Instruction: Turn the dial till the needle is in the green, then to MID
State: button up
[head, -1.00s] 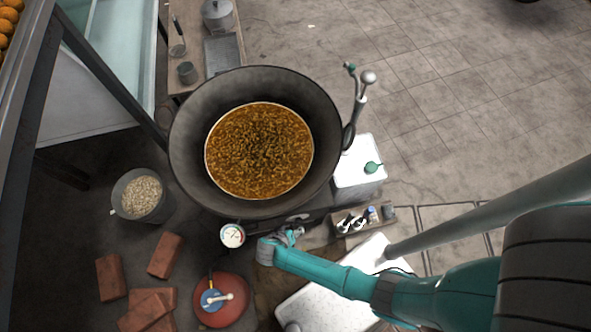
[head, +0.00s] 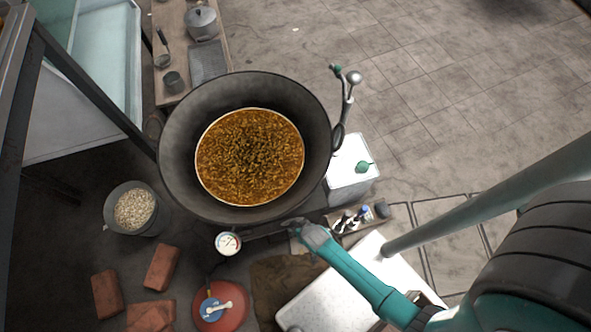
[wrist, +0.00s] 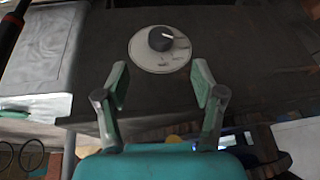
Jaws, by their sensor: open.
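The dial is a dark round knob (wrist: 160,38) on a pale round plate (wrist: 160,60), set on a dark panel in the wrist view. A light mark on the knob points toward the right. My gripper (wrist: 160,84) is open and empty, its two green fingers apart, with the dial between and beyond the tips; no touch shows. In the head view my gripper (head: 298,227) is at the front of the stove under the wok, and the dial cannot be made out there. The round gauge (head: 228,243) is left of my gripper; its needle is too small to read surely.
A large wok (head: 180,130) of brown bubbling liquid is just behind my gripper. A red gas cylinder (head: 232,316) with a blue-and-white top and several bricks (head: 161,268) lie front left. A small box of bottles (head: 352,222) and white surfaces are right.

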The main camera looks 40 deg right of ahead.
aim_at(295, 227)
jog(key=shift+x, duration=4.75)
jog(key=shift+c, duration=0.2)
jog(key=c, duration=1.1)
